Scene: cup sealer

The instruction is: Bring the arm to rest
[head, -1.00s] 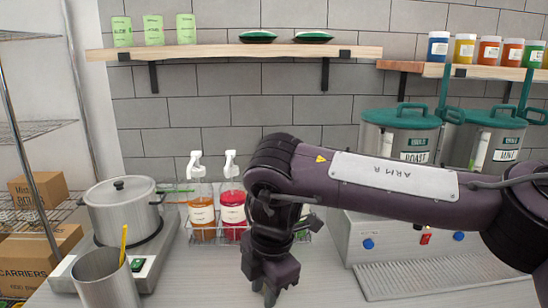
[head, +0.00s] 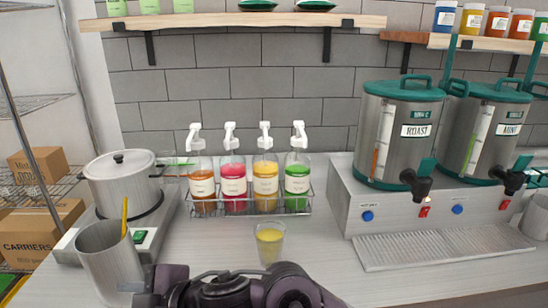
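My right arm lies low across the bottom edge of the head view. The purple block of my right gripper (head: 165,281) is at its left end, beside the metal container. Its fingertips are not clearly visible, so I cannot tell whether it is open. My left gripper is not in view. A clear cup of yellow drink (head: 270,243) stands upright on the counter (head: 330,258), apart from my arm and in front of the bottle rack.
A pot (head: 122,188) on a burner and a metal container (head: 108,262) stand at left. Pump bottles (head: 265,187) sit in a rack at the back. Two dispensers (head: 398,135) stand on a unit with a drip tray (head: 445,246) at right. The counter's middle right is clear.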

